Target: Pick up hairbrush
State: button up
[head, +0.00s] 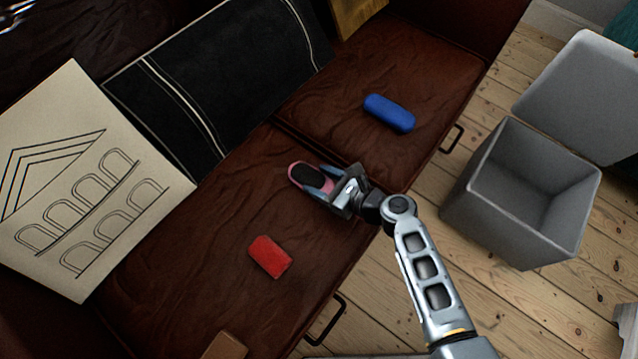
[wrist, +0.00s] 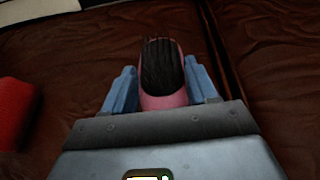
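The hairbrush (head: 306,177), pink with a dark bristle pad, lies on the brown leather seat (head: 210,240) near the seam between two cushions. My gripper (head: 324,181) reaches over its near end in the head view. In the wrist view the hairbrush (wrist: 162,75) lies between the two blue fingers of my gripper (wrist: 162,92), bristles facing up. The near end of the brush is hidden behind the gripper body.
A red block-like item (head: 270,257) lies left of my gripper, and a blue case (head: 389,113) lies on the far cushion. A black striped pillow (head: 215,85) and a drawing panel (head: 85,180) lean at the back. An open grey bin (head: 525,195) stands on the floorboards at right.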

jog(key=shift+f, duration=0.1)
jog(key=c, duration=0.8)
jog(key=shift+s, duration=0.1)
